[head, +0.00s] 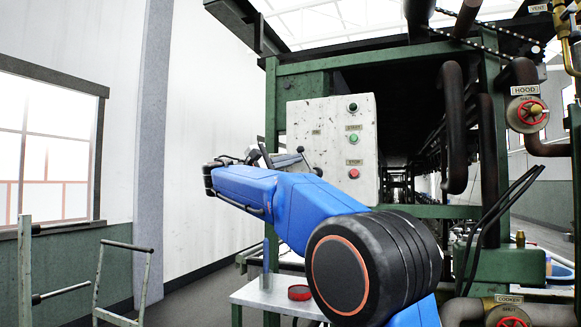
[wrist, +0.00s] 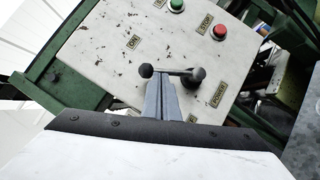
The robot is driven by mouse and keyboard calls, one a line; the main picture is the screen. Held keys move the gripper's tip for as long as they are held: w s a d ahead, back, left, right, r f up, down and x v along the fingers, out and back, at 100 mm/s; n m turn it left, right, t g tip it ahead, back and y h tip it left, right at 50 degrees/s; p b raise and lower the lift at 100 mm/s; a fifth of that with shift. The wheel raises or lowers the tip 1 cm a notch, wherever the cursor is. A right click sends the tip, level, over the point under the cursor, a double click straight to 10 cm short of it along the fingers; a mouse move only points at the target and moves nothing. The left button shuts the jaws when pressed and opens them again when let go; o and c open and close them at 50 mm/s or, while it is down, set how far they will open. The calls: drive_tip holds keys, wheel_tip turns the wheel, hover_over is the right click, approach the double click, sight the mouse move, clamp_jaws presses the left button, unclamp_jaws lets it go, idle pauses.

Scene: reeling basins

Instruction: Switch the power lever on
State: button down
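The power lever (wrist: 172,72) is a thin bar between two dark round ends, standing out from a scuffed white control panel (wrist: 105,50). In the wrist view it lies nearly level across the picture, between the ON label (wrist: 132,42) and a lower label (wrist: 217,95) too blurred to read surely. My gripper (wrist: 163,80) has its two grey fingers together, with the tips right at the bar. I cannot tell if they touch it. In the head view the lever (head: 308,160) shows just right of my gripper (head: 296,159), partly hidden by my blue arm.
A green START button (head: 354,139) and a red STOP button (head: 353,173) are on the panel's right side. A green frame (head: 271,100) and dark pipes (head: 453,130) surround it. A white table (head: 258,297) with a red round object (head: 299,292) stands below. A trolley (head: 125,280) is at left.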

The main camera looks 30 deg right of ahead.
drive_tip(key=s+r+m+y, duration=0.1)
drive_tip(key=m, duration=0.1)
drive_tip(key=s+d+r+m+g+y, duration=0.1)
drive_tip(key=m, duration=0.1)
drive_tip(key=shift+d, duration=0.3)
drive_tip(key=shift+s+r, duration=0.1)
drive_tip(key=shift+r, duration=0.05)
idle(0.5)
